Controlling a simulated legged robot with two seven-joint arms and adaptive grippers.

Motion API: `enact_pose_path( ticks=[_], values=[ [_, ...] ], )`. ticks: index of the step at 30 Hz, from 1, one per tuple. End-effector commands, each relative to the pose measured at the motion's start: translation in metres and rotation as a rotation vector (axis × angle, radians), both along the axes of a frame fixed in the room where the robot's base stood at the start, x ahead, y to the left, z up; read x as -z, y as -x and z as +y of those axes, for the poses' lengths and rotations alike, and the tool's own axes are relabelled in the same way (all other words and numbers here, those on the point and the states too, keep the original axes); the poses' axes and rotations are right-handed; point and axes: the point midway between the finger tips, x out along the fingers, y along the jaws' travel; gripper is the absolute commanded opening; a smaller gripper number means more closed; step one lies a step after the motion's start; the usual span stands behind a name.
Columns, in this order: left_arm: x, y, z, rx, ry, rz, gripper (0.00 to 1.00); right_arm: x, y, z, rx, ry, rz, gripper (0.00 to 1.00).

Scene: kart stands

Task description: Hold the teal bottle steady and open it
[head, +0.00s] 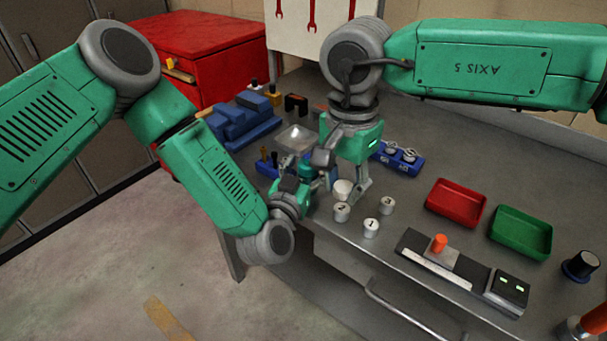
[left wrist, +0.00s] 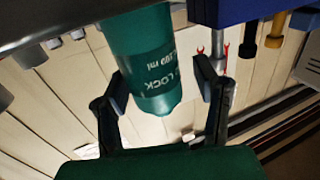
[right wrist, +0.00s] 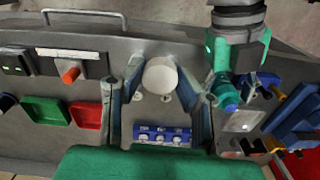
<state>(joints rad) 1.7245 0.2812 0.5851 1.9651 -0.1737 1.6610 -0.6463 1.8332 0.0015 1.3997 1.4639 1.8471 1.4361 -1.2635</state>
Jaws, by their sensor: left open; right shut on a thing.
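The teal bottle (left wrist: 150,65), with pale lettering that includes "LOCK", fills the space between the two fingers of my left gripper (left wrist: 160,88) in the left wrist view. Those fingers are open, with a gap beside the bottle. In the head view the left gripper (head: 309,172) is by the bottle, which is mostly hidden there. The bottle's teal end (right wrist: 226,92) shows in the right wrist view. My right gripper (head: 350,190) is shut on a white round cap-like piece (right wrist: 160,75), which also shows in the head view (head: 342,189), apart from the bottle.
White numbered cylinders (head: 371,228) stand just in front of the right gripper. A red tray (head: 456,203) and a green tray (head: 521,232) lie to the right. A blue block with round pieces (head: 398,158) stands behind. Blue stands and a metal dish (head: 296,138) crowd the left.

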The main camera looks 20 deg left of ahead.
Motion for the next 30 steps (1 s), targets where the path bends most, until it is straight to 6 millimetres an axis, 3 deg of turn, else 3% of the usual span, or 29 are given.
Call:
enact_pose_path(
  ticks=[5, 12, 18, 26, 30],
  values=[
    [0.0, 0.023, -0.001, 0.003, -0.001, 0.002, 0.55, 0.001, 0.0, 0.0, 0.0, -0.001, 0.0, 0.0],
    [0.0, 0.076, -0.001, 0.005, -0.002, 0.004, 0.55, 0.005, 0.0, -0.002, 0.0, -0.002, 0.0, 0.0],
    [0.003, 0.108, 0.003, 0.0, 0.003, 0.005, 0.55, 0.012, 0.0, 0.0, 0.0, 0.0, 0.0, 0.0],
    [0.0, 0.12, 0.004, 0.0, 0.001, 0.001, 0.55, 0.016, 0.0, 0.0, 0.0, 0.0, 0.0, 0.0],
    [0.013, 0.124, -0.002, 0.043, -0.002, 0.053, 0.55, 0.015, 0.0, 0.0, 0.0, 0.0, 0.0, 0.0]
  ],
)
